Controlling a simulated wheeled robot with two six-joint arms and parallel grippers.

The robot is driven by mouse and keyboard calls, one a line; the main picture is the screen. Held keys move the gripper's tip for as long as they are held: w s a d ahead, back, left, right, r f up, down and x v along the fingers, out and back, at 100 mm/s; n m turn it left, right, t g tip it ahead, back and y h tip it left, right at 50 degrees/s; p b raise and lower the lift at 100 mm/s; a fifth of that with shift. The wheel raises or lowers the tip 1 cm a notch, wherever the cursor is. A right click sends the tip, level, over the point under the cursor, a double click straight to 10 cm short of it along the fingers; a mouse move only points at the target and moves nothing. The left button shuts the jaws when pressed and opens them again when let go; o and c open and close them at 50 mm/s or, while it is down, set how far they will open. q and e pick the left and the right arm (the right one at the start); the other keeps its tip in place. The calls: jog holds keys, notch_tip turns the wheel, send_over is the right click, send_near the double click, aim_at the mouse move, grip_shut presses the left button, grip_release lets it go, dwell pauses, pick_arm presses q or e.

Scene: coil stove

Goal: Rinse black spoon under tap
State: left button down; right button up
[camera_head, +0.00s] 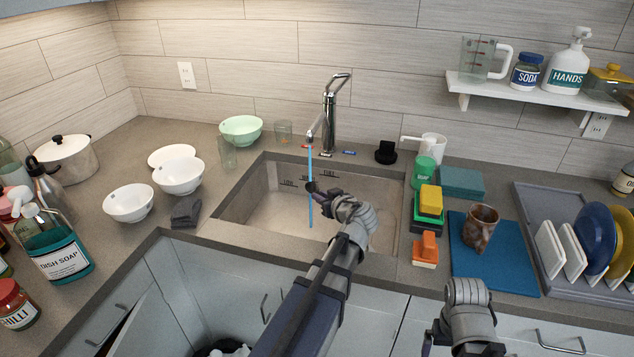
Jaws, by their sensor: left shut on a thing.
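The tap (329,115) stands at the back of the sink and runs a thin blue stream of water (310,160) down into the basin. My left gripper (328,198) reaches over the sink (275,213) and is shut on the black spoon (312,187). The spoon's dark end is at the stream, and the water line shows above and below it. Most of the spoon's handle is hidden by the gripper. My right gripper (468,293) is at the lower right in front of the counter; its fingers cannot be made out.
White bowls (180,176), a dark cloth (185,212) and a dish soap bottle (57,250) stand left of the sink.

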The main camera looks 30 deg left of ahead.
pick_arm(q)
jog(key=shift+r, duration=0.1)
jog(key=s+d+r+p, duration=0.2)
jog(key=s+r+p, duration=0.1)
jog(key=s+p, duration=0.1)
jog(key=shift+d+r, duration=0.4)
jog(key=shift+s, duration=0.1)
dwell(0.4)
